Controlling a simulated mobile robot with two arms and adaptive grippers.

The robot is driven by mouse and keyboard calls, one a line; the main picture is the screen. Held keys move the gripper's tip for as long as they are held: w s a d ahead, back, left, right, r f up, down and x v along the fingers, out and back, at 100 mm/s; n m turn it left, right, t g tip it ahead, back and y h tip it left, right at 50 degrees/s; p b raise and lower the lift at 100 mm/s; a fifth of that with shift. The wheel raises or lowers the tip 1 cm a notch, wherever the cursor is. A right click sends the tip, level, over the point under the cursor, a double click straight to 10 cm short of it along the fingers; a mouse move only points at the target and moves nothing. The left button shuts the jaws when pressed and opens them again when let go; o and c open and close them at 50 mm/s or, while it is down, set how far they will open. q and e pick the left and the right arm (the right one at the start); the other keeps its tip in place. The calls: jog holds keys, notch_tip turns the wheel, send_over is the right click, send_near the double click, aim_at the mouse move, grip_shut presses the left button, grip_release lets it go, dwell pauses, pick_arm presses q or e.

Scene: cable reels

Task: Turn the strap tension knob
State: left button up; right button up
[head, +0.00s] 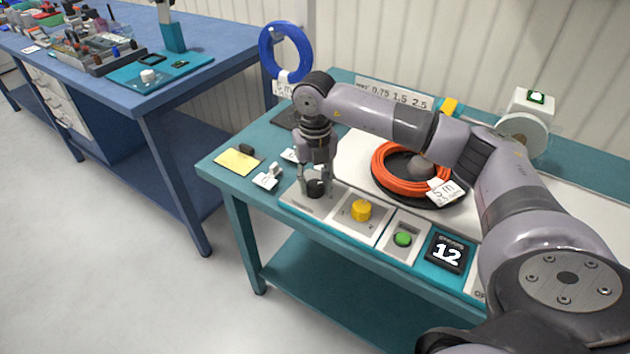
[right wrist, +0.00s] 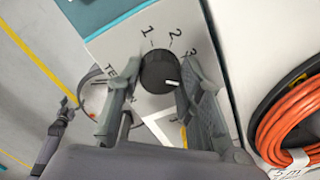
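The strap tension knob (right wrist: 160,70) is a round black dial with a white mark, on a pale panel with a "TEN..." label and the numbers 1, 2 and 3. Its mark points to the lower right, below the 3. In the head view the knob (head: 316,188) is partly hidden under my right gripper (head: 316,178), which points down over it. In the right wrist view the fingers of my right gripper (right wrist: 158,98) stand apart, one on each side of the knob; I cannot tell if they touch it. What looks like my left gripper (right wrist: 62,118) shows small at the left.
A yellow knob (head: 361,210), a green button (head: 402,239) and a display reading 12 (head: 447,253) sit along the bench's front edge. An orange cable coil (head: 386,180) lies behind. A yellow note (head: 237,160) and small white parts lie left of my right gripper.

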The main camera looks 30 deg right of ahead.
aim_at(315, 184)
jog(key=o, duration=0.4)
jog(key=shift+o, duration=0.2)
notch_tip(315, 184, up, 12)
dwell(0.5)
dwell(0.4)
